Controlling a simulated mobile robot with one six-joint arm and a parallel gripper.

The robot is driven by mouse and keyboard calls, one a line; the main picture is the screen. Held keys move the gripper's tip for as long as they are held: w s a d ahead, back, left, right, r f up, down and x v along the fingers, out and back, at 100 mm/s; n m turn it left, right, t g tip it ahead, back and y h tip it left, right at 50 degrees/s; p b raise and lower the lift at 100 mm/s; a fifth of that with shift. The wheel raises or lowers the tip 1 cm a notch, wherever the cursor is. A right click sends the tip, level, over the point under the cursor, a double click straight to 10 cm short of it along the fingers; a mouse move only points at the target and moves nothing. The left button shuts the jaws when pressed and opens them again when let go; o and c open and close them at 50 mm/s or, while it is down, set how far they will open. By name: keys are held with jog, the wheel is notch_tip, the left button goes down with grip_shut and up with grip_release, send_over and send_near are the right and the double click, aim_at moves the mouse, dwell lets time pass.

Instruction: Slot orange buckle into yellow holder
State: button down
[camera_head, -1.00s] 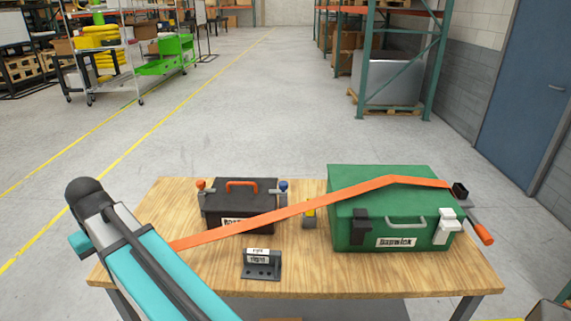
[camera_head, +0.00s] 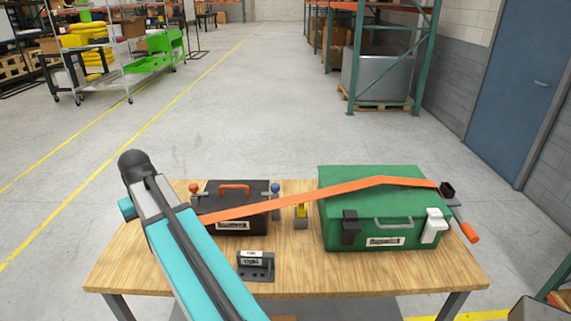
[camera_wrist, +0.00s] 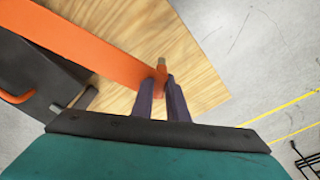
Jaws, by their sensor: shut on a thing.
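A long orange strap (camera_head: 330,190) runs over the green case (camera_head: 345,238) towards my arm at the left. My gripper (camera_wrist: 161,85) is shut on the strap's near end in the wrist view; the orange buckle (camera_wrist: 161,72) shows there between the fingertips, with a small grey tip. The gripper is hidden behind my arm in the head view. The yellow holder (camera_head: 301,211), on a grey block, stands on the table between the black toolbox and the green case, just below the strap. The buckle is left of it and apart.
The black toolbox (camera_head: 235,205) has an orange handle and knobbed posts, one orange and one blue, at its sides. A dark labelled bracket (camera_head: 256,268) stands near the table's front. A ratchet with an orange handle (camera_head: 469,233) is right of the case.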

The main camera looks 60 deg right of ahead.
jog(key=s+d+r+m+p, duration=0.2)
jog(key=s+d+r+p, duration=0.15)
jog(key=d, duration=0.85)
jog(key=s+d+r+m+p, duration=0.2)
jog(key=s+d, duration=0.2)
jog(key=d, duration=0.8)
jog(key=s+d+r+m+p, duration=0.3)
jog(key=s+d+m+p, duration=0.1)
jog(key=s+d, duration=1.2)
jog(key=d, duration=0.3)
jog(key=shift+s+r+g+h, duration=0.15)
jog(key=shift+g+h, duration=0.15)
jog(key=shift+h, duration=0.1)
jog(key=shift+f, duration=0.25)
notch_tip(320, 180, down, 6)
jog(key=b, duration=0.4)
jog(key=shift+f, duration=0.1)
jog(key=shift+f+b, duration=0.3)
jog(key=shift+b, duration=0.95)
